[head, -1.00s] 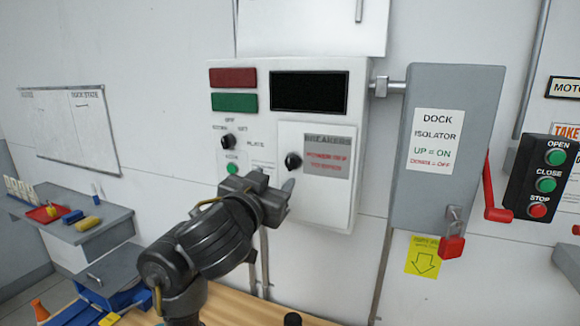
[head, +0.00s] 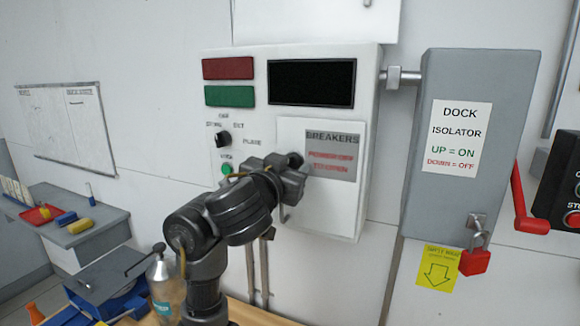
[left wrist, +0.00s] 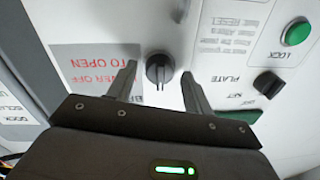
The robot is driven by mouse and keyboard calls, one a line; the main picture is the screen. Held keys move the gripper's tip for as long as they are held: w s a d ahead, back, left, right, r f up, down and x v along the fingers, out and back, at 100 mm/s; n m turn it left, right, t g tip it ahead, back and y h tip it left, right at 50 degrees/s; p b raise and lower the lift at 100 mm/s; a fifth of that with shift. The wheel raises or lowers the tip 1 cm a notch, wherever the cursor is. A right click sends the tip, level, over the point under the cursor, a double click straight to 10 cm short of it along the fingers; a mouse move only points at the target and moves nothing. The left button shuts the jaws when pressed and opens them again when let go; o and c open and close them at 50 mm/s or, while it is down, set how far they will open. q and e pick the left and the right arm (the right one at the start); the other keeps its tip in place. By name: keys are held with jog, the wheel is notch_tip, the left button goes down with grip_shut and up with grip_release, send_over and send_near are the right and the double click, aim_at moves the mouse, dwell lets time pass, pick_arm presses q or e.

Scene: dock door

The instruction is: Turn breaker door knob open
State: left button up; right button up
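My left gripper (head: 298,170) is at the knob in the head view. In the left wrist view, the knob (left wrist: 159,70) lies between the two fingers of my left gripper (left wrist: 158,80), with a gap on each side. The fingers are open and hold nothing. The door looks closed. My right gripper is not in view.
Left of the door are a black selector knob (head: 222,139) and a green button (head: 227,169). The grey dock isolator box (head: 466,140) with a red lever (head: 520,195) and red padlock (head: 474,262) stands at right. A bottle (head: 166,285) stands low at left.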

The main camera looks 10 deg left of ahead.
pick_arm(q)
jog(key=c, duration=0.9)
jog(key=shift+m, duration=0.3)
jog(key=m, duration=0.8)
jog(key=shift+m+t, duration=0.3)
jog(key=m+h, duration=0.1)
jog(key=m, duration=0.3)
jog(key=shift+m+p, duration=0.3)
jog(key=shift+m, duration=0.1)
jog(key=m, duration=0.4)
jog(key=shift+f, duration=0.1)
jog(key=shift+m, duration=0.4)
